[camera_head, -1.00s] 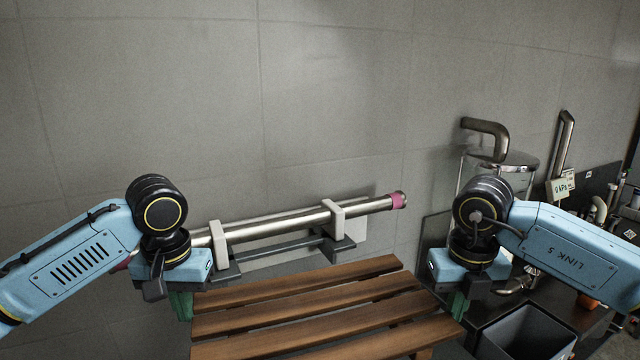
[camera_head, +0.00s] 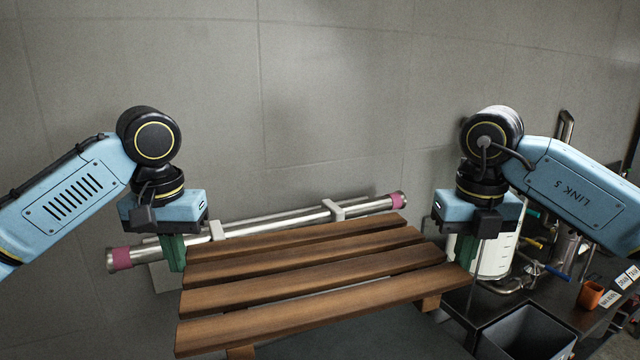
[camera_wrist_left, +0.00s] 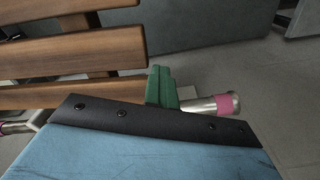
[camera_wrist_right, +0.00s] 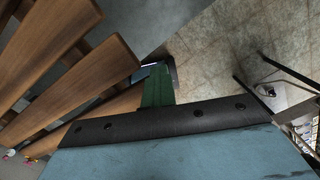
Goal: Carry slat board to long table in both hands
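The slat board (camera_head: 320,305), several brown wooden slats on cross pieces, is held roughly level between my two grippers. My left gripper (camera_head: 172,252) is at its left end, with green fingers closed at the edge of the slats; the left wrist view shows the fingers (camera_wrist_left: 160,88) against the slat ends (camera_wrist_left: 75,52). My right gripper (camera_head: 462,250) is at the right end. In the right wrist view, its green fingers (camera_wrist_right: 157,88) meet the board's edge (camera_wrist_right: 85,80). Where the fingers pinch the board is partly hidden. I cannot identify the long table for certain.
A steel pipe with pink ends (camera_head: 120,259) rests in brackets along the grey wall (camera_head: 320,100) behind the board. To the right, a dark counter (camera_head: 490,305) carries a white graduated vessel (camera_head: 497,257), an orange cup (camera_head: 590,294) and a grey bin (camera_head: 527,335).

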